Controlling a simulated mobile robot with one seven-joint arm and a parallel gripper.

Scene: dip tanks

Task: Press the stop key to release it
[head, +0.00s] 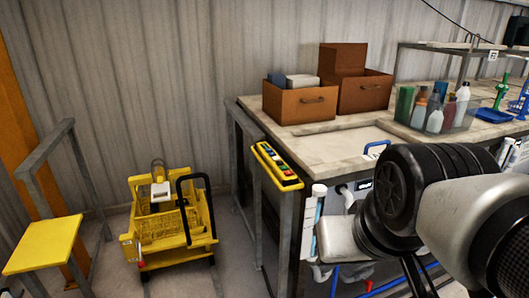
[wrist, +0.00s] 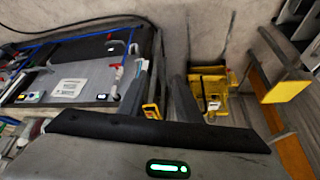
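A yellow control box (head: 277,166) with a row of coloured keys, red at its near end, is fixed at the left front edge of the bench. The keys are too small to tell which is pressed. The same yellow box shows small in the wrist view (wrist: 152,111), low and near the middle. My gripper (wrist: 160,76) shows there as two grey fingers apart, with nothing held between them. In the head view my arm comes in from the right, in front of the bench and right of the box, its fingers not clear.
A yellow wheeled cart (head: 165,225) and a yellow-topped stand (head: 42,244) are on the floor at left. Brown boxes (head: 300,102) and a clear bin of bottles (head: 405,107) stand on the bench (head: 340,148). Pipes and hoses run below its front.

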